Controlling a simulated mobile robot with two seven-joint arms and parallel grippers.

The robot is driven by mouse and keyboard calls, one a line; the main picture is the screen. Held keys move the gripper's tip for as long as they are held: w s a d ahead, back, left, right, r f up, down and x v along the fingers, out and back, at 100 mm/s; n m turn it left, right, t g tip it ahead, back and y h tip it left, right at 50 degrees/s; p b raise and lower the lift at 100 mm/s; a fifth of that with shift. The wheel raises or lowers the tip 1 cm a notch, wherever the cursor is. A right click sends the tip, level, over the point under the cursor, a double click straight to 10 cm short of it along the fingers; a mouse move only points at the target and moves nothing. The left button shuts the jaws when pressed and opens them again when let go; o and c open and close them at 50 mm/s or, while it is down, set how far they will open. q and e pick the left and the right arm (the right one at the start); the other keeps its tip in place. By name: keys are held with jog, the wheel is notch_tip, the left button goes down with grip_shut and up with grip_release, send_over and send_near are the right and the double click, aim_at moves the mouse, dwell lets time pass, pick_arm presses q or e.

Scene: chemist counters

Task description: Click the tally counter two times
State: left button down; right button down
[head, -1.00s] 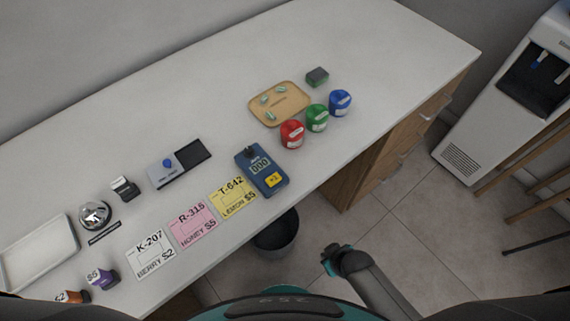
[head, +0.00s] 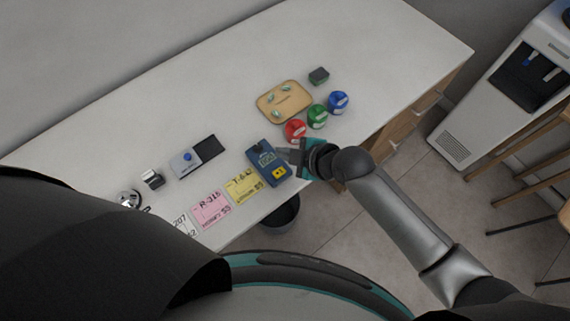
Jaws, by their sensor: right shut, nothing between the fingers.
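The tally counter (head: 264,168) is a blue box lying on the white counter near its front edge, with a grey display and a yellow button (head: 279,174) at its near end. A dark knob shows at its far end. My right gripper (head: 284,154) is shut and empty, just right of the tally counter, with its fingers pointing left toward the display side. I cannot tell whether the fingertips touch the counter or hover above it. The display digits are too blurred to read. My left gripper is not in view.
Red (head: 295,131), green (head: 317,117) and blue (head: 339,102) containers stand beyond my right gripper. A wooden tray (head: 262,113) lies behind them. Yellow (head: 243,188) and pink (head: 210,210) cards lie left of the tally counter. A dark bin (head: 281,214) stands below the edge.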

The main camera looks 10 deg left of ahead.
jog(key=shift+a+r+n, duration=0.15)
jog(key=shift+r+n, duration=0.15)
jog(key=shift+f, duration=0.15)
jog(key=b, duration=0.7)
send_over(279, 172)
jog(key=d, duration=0.1)
notch_tip(279, 172, down, 7)
jog(key=shift+s+d+f, duration=0.1)
jog(key=shift+f, duration=0.1)
jog(key=shift+f+b, duration=0.55)
jog(key=shift+b, duration=0.05)
jog(key=shift+f, duration=0.1)
dwell(1.0)
jog(key=shift+f+b, duration=0.3)
jog(key=shift+f, duration=0.05)
